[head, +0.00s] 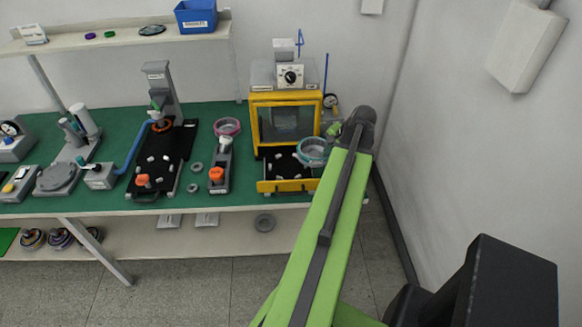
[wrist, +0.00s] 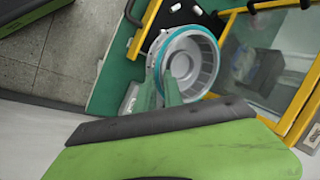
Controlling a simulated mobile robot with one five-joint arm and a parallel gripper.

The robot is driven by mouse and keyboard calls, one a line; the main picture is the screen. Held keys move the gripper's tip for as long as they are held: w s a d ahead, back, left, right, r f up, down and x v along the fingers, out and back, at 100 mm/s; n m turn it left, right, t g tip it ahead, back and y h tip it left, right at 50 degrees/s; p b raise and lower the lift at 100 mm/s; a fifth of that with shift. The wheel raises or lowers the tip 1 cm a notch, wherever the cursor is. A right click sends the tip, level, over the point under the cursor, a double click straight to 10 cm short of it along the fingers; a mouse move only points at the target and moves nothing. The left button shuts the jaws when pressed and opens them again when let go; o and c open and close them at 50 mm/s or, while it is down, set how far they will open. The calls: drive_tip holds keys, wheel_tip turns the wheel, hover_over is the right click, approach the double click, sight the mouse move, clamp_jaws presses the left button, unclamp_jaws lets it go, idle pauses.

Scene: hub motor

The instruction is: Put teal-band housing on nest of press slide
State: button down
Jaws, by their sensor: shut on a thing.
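The teal-band housing (wrist: 188,63), a grey ring-shaped shell with a teal rim, is held at its rim by my gripper (wrist: 162,70) in the wrist view. In the head view the housing (head: 314,150) is beside the right end of a black slide (head: 270,169) with white pads and a yellow front, and appears above it. This slide sticks out below a yellow-framed, windowed machine (head: 285,118). The slide also shows at the top of the wrist view (wrist: 176,14). I cannot read a label naming the press.
A pink-band housing (head: 227,127) stands left of the yellow machine. A grey column machine (head: 160,85) with another black slide (head: 157,165) is further left. A gauge (head: 330,101) stands close to the housing, right of the yellow frame. The wall is near on the right.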

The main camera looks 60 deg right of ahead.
sight(299, 158)
drive_tip(key=w+f+b, duration=0.2)
drive_tip(key=w, duration=0.1)
drive_tip(key=w+f+b, duration=0.2)
drive_tip(key=w, duration=0.2)
drive_tip(key=w+a+f+b, duration=0.1)
drive_tip(key=w+f+b, duration=0.1)
drive_tip(key=w+f, duration=0.1)
drive_tip(key=shift+w, duration=0.6)
wheel_tip(299, 158, down, 4)
drive_tip(key=b, duration=0.4)
drive_tip(key=shift+f+b, duration=0.1)
drive_tip(key=shift+b, duration=0.2)
drive_tip(key=shift+r, duration=0.2)
drive_tip(key=shift+f, duration=0.15)
drive_tip(key=c, duration=1.7)
unclamp_jaws()
drive_tip(key=shift+c, duration=0.2)
